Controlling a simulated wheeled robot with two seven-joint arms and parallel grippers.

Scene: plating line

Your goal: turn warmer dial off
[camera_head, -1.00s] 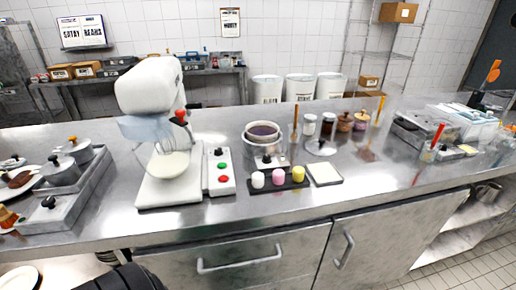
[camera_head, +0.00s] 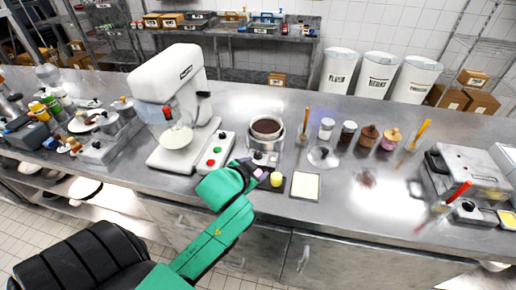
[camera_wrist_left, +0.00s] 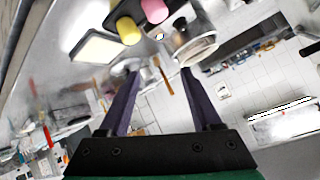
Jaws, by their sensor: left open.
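The warmer (camera_head: 279,145) is a round metal unit holding a pot of brown contents (camera_head: 267,127), at the middle of the counter in the head view. Its small dark dial (camera_head: 259,155) is on the front, facing me. In the left wrist view the warmer (camera_wrist_left: 196,50) appears beyond the fingers, tilted. My left gripper (camera_head: 256,171) is just in front of the dial, above the row of small coloured cups, and looks apart from the dial. In the wrist view its two dark fingers (camera_wrist_left: 163,82) are spread with nothing held between them. My right gripper is out of view.
A yellow cup (camera_head: 276,180) stands close to my left fingers; its neighbours are partly hidden. A white square pad (camera_head: 305,186) lies to the right. A mixer (camera_head: 175,95) and its control box (camera_head: 214,153) stand to the left. Jars (camera_head: 348,133) stand right of the warmer.

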